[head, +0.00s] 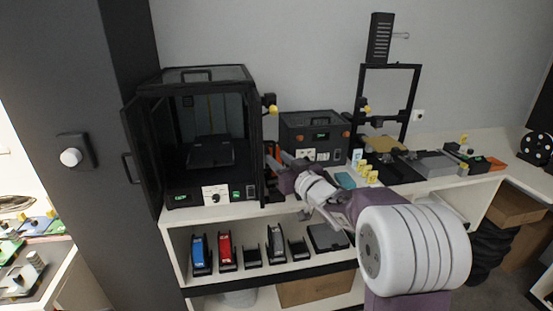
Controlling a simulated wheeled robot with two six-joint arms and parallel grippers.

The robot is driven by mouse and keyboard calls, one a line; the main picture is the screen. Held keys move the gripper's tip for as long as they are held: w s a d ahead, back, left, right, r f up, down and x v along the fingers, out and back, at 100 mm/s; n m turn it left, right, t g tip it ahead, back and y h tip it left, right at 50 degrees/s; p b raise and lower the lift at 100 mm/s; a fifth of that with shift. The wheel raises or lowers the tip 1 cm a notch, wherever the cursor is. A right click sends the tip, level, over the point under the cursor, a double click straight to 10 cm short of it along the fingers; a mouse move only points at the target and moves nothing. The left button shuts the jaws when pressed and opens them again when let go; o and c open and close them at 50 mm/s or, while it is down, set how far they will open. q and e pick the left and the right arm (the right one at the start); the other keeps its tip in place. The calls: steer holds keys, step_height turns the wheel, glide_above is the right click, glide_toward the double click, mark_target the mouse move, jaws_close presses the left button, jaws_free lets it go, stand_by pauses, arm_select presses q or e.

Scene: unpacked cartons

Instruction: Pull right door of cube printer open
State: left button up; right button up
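The cube printer (188,77) is a black box with a dark frame on the white bench, left of centre. Its left door (142,160) is swung out to the left, with a bar handle. Its dark interior and print bed (210,152) show. A narrow dark panel at the front right edge looks like the right door (257,140), seen nearly edge-on; its exact angle is hard to tell. My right gripper (275,161) is beside this panel, low on its right side. Its fingertips are small and partly hidden, so contact and opening are unclear. My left gripper is out of view.
A smaller black box with a display (313,135) stands just right of my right gripper. An open-frame printer (388,100) is farther right. A shelf (262,271) below holds red, blue and black items. A tall dark cabinet (70,100) stands left of the open left door.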

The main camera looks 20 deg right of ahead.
steer(key=s+d, duration=0.1)
steer(key=s, duration=0.6)
steer(key=shift+s+d, duration=0.2)
steer(key=a+r+g+y+p, duration=0.1)
steer(key=a+r+y+p, duration=0.1)
steer(key=a+p, duration=0.45)
steer(key=s+f+m+g+h, duration=0.15)
steer(key=s+f+g, duration=0.25)
steer(key=f, duration=0.4)
steer(key=s+f+m+g+h, duration=0.1)
steer(key=s+f+g+h, duration=0.25)
steer(key=f, duration=0.45)
steer(key=s+f+g, duration=0.4)
steer(key=s, duration=0.4)
steer(key=s+f+g, duration=0.4)
steer(key=s, duration=0.4)
steer(key=shift+d+f, duration=0.35)
